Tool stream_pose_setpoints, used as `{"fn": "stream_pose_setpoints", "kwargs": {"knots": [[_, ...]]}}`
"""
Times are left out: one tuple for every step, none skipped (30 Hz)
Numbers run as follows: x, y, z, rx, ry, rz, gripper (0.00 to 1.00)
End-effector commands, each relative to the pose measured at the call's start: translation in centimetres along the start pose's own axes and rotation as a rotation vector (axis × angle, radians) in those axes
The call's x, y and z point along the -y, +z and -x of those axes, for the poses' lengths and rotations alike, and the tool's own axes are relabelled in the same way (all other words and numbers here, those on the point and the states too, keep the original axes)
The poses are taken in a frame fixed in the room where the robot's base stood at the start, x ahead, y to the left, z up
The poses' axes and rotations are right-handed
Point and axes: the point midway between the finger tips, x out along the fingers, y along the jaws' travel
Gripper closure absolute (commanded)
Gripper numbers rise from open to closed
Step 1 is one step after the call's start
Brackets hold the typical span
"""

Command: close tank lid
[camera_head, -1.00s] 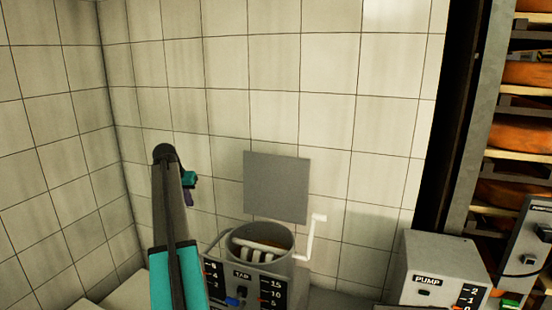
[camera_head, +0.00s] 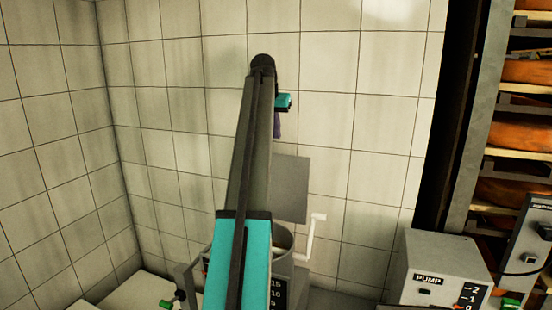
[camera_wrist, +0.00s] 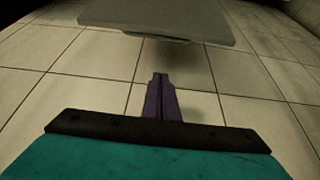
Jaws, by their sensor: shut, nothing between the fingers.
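The tank lid (camera_head: 291,188) is a flat grey square plate standing upright behind the round grey tank (camera_head: 284,240). My arm hides the lid's left part and much of the tank. A white crank handle (camera_head: 316,235) rises at the tank's right. My gripper (camera_head: 278,124) shows purple fingers just above the lid's top edge in the head view. In the wrist view my gripper (camera_wrist: 160,78) is shut and empty. The lid (camera_wrist: 160,15) spans the top of that view, apart from the fingertips in the picture.
The tiled wall (camera_head: 375,110) lies behind the tank and arm. A grey PUMP box (camera_head: 440,265) stands at the lower right, beside a rack (camera_head: 470,140) of orange cheese wheels (camera_head: 525,110). A green-knobbed part (camera_head: 168,305) shows at the lower left.

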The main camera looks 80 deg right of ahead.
Motion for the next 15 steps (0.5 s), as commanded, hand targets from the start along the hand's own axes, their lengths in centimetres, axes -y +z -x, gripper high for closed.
{"fn": "stream_pose_setpoints", "kwargs": {"knots": [[-0.14, -0.02, 0.06, 0.002, -0.001, 0.002, 1.00], [-0.16, 0.01, 0.07, 0.003, -0.002, 0.003, 1.00], [-0.07, 0.05, 0.08, 0.003, -0.002, 0.004, 1.00], [-0.04, 0.07, 0.08, 0.003, -0.002, 0.004, 1.00], [-0.02, 0.08, 0.08, 0.003, -0.002, 0.004, 1.00], [0.01, 0.09, 0.09, 0.003, -0.002, 0.004, 1.00], [0.02, 0.10, 0.08, 0.003, -0.002, 0.005, 1.00], [0.04, 0.10, 0.08, 0.002, -0.002, 0.005, 1.00], [0.06, 0.10, 0.08, 0.002, -0.002, 0.005, 1.00], [0.07, 0.11, 0.07, 0.002, -0.002, 0.005, 1.00], [0.08, 0.11, 0.05, 0.002, -0.002, 0.005, 1.00], [0.09, 0.11, 0.01, 0.002, -0.002, 0.005, 1.00], [0.10, 0.11, -0.04, 0.002, -0.002, 0.005, 1.00], [0.11, 0.12, -0.11, 0.003, -0.002, 0.005, 1.00], [0.11, 0.12, -0.24, 0.003, -0.002, 0.005, 1.00]]}}
